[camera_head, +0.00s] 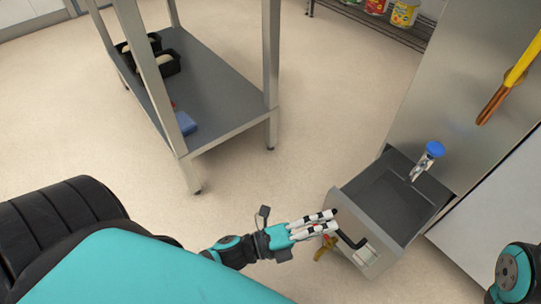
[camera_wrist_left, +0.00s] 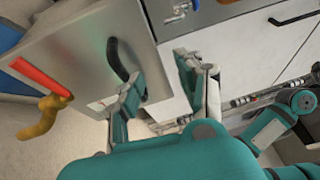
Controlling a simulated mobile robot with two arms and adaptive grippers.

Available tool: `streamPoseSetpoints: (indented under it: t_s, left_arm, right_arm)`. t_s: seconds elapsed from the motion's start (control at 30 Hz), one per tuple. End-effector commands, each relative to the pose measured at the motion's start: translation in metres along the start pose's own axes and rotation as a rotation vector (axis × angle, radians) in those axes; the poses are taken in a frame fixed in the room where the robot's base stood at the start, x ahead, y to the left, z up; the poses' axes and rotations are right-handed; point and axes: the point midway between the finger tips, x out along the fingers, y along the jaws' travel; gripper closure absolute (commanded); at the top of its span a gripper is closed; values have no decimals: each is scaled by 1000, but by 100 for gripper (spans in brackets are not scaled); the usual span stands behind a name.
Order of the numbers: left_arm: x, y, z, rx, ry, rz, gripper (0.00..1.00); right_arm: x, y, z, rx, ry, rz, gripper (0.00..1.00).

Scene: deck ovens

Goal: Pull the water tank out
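The water tank (camera_head: 349,205) is a grey metal drawer with an open top, sticking out of the lower front of the steel oven. A black bar handle (camera_head: 350,241) is on its front face; it also shows in the left wrist view (camera_wrist_left: 119,60). My left gripper (camera_head: 334,221) is at the tank's front, close to the handle. In the left wrist view its two fingers (camera_wrist_left: 163,80) are apart, one overlapping the handle's lower end. I cannot tell whether they touch. My right arm shows at the lower right; its gripper (camera_wrist_left: 236,103) appears partly hidden in the left wrist view.
A tap with a blue knob (camera_head: 434,149) stands above the tank's rear. A red and ochre handle (camera_wrist_left: 45,115) is beside the tank's face. A steel table (camera_head: 215,100) with a low shelf stands at left. Floor (camera_head: 300,140) between table and oven is clear.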

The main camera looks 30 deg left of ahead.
Motion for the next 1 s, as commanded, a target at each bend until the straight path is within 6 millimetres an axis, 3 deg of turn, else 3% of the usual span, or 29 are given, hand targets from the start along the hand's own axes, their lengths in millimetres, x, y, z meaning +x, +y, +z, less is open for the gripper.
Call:
streamPoseSetpoints:
  t_s: [1.0]
  left_arm:
    - [-74,13,-2,-5,0,15,64]
  right_arm:
    - [2,-1,-2,-2,16,-7,100]
